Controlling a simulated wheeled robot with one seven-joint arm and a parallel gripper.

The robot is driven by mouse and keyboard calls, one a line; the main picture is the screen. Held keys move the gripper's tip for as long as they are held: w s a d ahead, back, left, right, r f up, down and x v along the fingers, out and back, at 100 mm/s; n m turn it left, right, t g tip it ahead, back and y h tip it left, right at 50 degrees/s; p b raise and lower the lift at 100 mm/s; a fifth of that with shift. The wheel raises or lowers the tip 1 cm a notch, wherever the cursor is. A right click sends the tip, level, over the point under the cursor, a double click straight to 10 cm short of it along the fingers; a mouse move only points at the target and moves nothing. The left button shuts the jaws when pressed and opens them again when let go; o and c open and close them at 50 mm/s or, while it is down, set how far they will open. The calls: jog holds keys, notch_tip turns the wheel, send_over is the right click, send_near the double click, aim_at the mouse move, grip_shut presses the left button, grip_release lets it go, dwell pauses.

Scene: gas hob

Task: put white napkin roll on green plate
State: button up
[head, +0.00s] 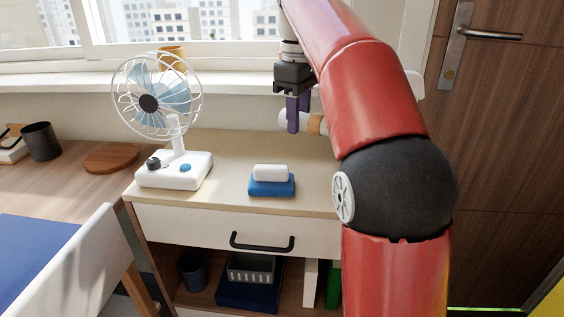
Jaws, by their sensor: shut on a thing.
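My gripper (297,125) has purple fingers and hangs above the back right of the cabinet top. It is shut on the white napkin roll (285,119), which lies sideways between the fingers. A tan ring (315,124) shows at the roll's right side, and the roll's far right end is hidden behind my red arm. I see no green plate; my arm covers the right part of the cabinet top. A thin green upright thing (333,285) shows on the lower shelf, and I cannot tell what it is.
A white fan (174,170) stands on the left of the cabinet top (225,155). A white block (271,172) rests on a blue base (272,188) near the front. A black drawer handle (262,242) sticks out below. The top between the fan and my gripper is clear.

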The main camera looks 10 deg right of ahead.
aim_at(297, 168)
notch_tip(297, 168, down, 9)
jog(key=shift+s+r+b, duration=0.1)
jog(key=shift+r+b, duration=0.1)
jog(key=shift+b, duration=1)
jog(key=o, duration=1)
jog(key=shift+f, duration=0.1)
jog(key=shift+c, duration=0.2)
